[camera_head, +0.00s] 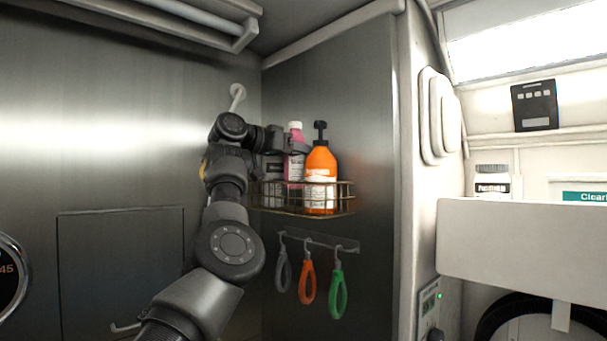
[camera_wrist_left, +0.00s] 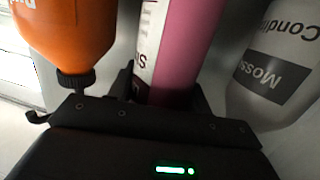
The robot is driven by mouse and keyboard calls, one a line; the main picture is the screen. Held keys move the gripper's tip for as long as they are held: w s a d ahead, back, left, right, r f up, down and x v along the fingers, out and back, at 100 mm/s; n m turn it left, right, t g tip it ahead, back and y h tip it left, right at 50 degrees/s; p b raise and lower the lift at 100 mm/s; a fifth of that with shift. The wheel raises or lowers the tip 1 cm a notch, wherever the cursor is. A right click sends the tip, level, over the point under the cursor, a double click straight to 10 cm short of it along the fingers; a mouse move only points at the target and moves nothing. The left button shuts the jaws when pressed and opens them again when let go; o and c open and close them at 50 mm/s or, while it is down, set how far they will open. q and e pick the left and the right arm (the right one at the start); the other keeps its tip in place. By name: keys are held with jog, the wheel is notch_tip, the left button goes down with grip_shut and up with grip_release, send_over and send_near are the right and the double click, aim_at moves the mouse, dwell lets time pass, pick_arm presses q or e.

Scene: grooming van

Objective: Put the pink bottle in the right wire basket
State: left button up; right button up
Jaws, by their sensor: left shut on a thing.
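The pink bottle (camera_head: 296,164), with a pale cap and a white label, stands upright at the wire basket (camera_head: 345,198) on the metal wall. Its lower part shows behind the wires, between an orange pump bottle and a grey bottle; I cannot tell whether its base rests on the basket floor. My left gripper (camera_head: 291,146) is shut on its upper part. In the left wrist view the pink bottle (camera_wrist_left: 183,50) lies between the fingers of the left gripper (camera_wrist_left: 166,92). My right gripper is not in view.
The orange pump bottle (camera_head: 321,162) stands close at the right and the grey bottle (camera_head: 271,168) close at the left. Grey, orange (camera_head: 307,283) and green loops hang on hooks below the basket. A white shelf (camera_head: 520,240) juts out at the right.

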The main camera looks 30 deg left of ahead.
aim_at(300, 171)
pick_arm(q)
jog(key=shift+s+f, duration=0.15)
jog(key=shift+f, duration=0.95)
jog(key=shift+f+p, duration=0.65)
jog(key=shift+f, duration=0.2)
jog(key=shift+w+f+p, duration=0.25)
jog(key=shift+p, duration=0.05)
jog(key=shift+w+f, duration=0.1)
jog(key=shift+f, duration=0.15)
jog(key=shift+s, duration=0.2)
jog(key=shift+f+b, duration=0.2)
jog(key=shift+b, duration=0.25)
jog(key=o, duration=1)
jog(key=shift+w, duration=0.1)
